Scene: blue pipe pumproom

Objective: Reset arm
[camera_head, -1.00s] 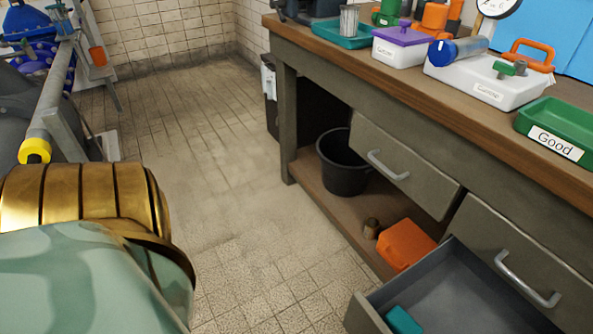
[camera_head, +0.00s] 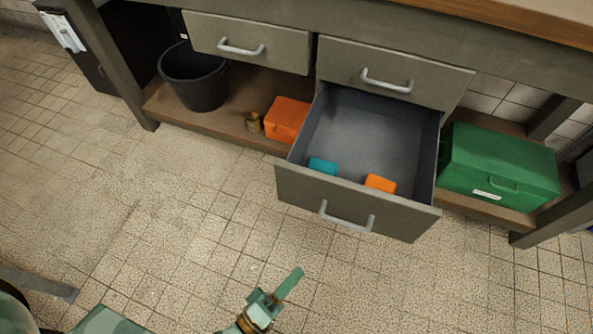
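My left gripper (camera_head: 287,284) is at the bottom middle of the head view, over the tiled floor and in front of the open drawer (camera_head: 347,215). It touches nothing that I can see. One pale green finger shows, pointing up and right; whether the fingers are apart cannot be told. Part of my green arm shows at the bottom left. My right gripper is out of view.
The pulled-out drawer holds a teal item (camera_head: 322,166) and an orange item (camera_head: 380,183). A black bucket (camera_head: 197,82), an orange box (camera_head: 287,119) and a green case (camera_head: 499,168) stand on the lower shelf. The floor (camera_head: 190,205) in front is clear.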

